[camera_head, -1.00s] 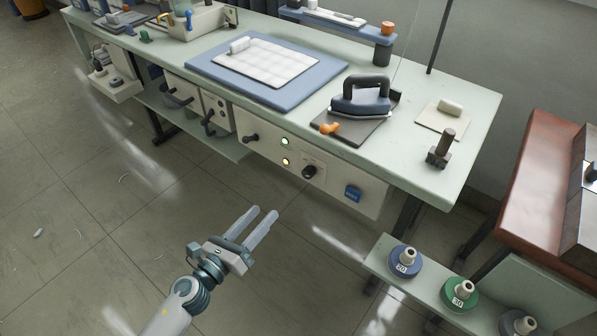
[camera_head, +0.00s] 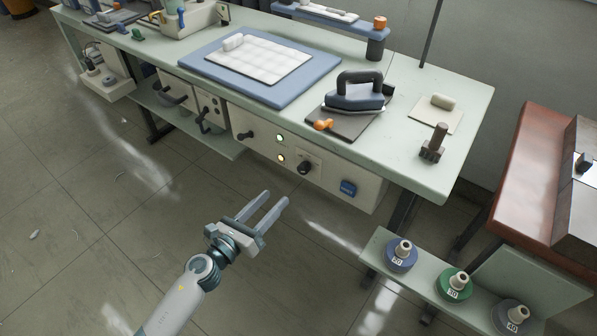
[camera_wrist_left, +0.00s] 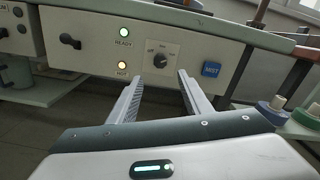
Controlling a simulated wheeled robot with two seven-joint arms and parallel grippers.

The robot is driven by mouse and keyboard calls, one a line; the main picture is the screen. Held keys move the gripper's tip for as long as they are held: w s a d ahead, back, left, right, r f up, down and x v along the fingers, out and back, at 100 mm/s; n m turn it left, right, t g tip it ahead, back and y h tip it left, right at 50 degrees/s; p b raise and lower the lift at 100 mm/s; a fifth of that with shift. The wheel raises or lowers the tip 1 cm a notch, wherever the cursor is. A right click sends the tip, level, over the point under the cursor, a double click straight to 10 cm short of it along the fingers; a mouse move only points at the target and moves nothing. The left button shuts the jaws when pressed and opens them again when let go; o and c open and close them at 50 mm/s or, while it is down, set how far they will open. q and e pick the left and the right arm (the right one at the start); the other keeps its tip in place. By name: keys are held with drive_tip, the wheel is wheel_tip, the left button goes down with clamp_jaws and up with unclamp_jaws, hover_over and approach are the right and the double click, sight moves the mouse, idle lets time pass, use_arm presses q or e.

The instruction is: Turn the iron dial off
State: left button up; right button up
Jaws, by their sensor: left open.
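The iron dial (camera_head: 304,168) is a black knob on the cream control panel (camera_head: 330,180) under the table's front edge. It also shows in the left wrist view (camera_wrist_left: 160,60), on a white plate, with its pointer up and slightly right. The green READY light (camera_wrist_left: 124,32) and amber HOT light (camera_wrist_left: 123,65) are lit to its left. My left gripper (camera_head: 276,196) is open and empty, below and short of the panel, its fingers pointing toward the dial. In the wrist view the dial lies beyond and between the fingertips. The iron (camera_head: 355,92) stands on a dark rest on the table. My right gripper is not in view.
A blue MIST button (camera_head: 348,188) is right of the dial, and a black lever (camera_head: 245,135) is left of the lights. A low shelf (camera_head: 375,250) with numbered weights stands at the lower right. The floor before the panel is clear.

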sight(301, 171)
use_arm(q)
drive_tip(key=x, duration=1.1)
drive_tip(key=shift+w+d, duration=0.1)
drive_tip(key=shift+w, duration=0.1)
drive_tip(key=shift+w+d, duration=0.25)
drive_tip(key=shift+w, duration=0.05)
drive_tip(key=shift+w+d, duration=0.15)
drive_tip(key=shift+w, duration=0.1)
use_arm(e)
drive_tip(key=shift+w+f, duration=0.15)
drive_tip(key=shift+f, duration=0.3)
use_arm(q)
drive_tip(key=c, duration=1.1)
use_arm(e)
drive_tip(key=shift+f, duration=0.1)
